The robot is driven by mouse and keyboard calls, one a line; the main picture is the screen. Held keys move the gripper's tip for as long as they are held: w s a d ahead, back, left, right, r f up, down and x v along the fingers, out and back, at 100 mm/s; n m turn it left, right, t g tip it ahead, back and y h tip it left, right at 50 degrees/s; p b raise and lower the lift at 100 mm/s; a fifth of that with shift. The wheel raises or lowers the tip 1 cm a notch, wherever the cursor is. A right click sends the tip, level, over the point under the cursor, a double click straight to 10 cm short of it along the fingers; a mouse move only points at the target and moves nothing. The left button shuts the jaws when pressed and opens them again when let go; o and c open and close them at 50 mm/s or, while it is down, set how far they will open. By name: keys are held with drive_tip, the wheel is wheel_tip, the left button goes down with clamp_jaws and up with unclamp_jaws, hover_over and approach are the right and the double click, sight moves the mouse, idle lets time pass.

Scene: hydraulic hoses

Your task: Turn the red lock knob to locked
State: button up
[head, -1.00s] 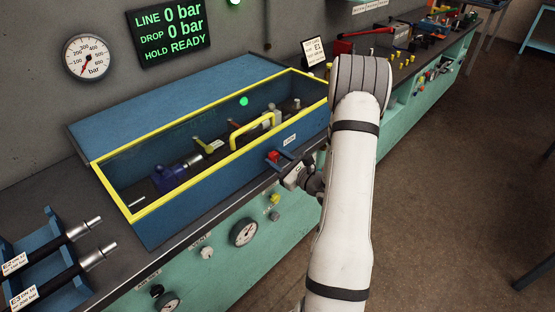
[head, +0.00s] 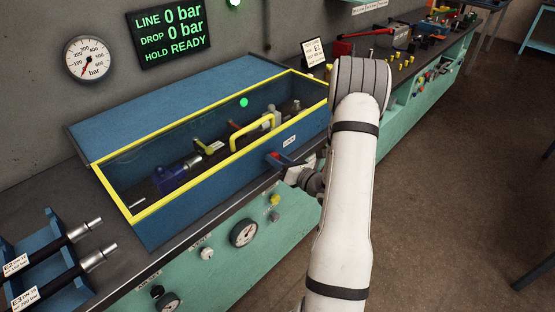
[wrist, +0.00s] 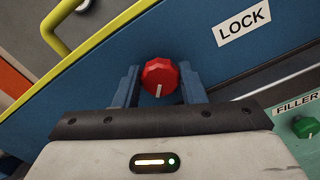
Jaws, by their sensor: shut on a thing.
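The red lock knob (wrist: 160,77) sits on the blue front wall of the test box, beside the white LOCK label (wrist: 242,22). A white pointer line on the knob points almost straight down in the wrist view. My gripper (wrist: 159,84) has one blue-grey finger on each side of the knob and is shut on it. In the head view the knob (head: 272,155) is a small red spot at the front of the box, partly covered by my gripper (head: 281,162).
The box's yellow-framed clear lid (head: 165,121) is down, with a yellow handle (head: 252,131). The wall display (head: 171,37) reads LINE 0 bar, DROP 0 bar, HOLD READY. A green FILLER knob (wrist: 303,126) is at the lower right of the wrist view.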

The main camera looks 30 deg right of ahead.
drive_tip(key=shift+d+f+m+p, duration=0.1)
drive_tip(key=shift+m+p, duration=0.7)
drive_tip(key=shift+m, duration=1.65)
drive_tip(key=shift+f+m+p, duration=0.1)
drive_tip(key=shift+m+p, duration=0.65)
drive_tip(key=shift+m, duration=1.7)
drive_tip(key=o, duration=1)
drive_tip(key=b+v, duration=0.1)
drive_tip(key=v, duration=0.6)
drive_tip(key=shift+s+d+b, duration=0.15)
drive_tip(key=shift+s+b, duration=0.2)
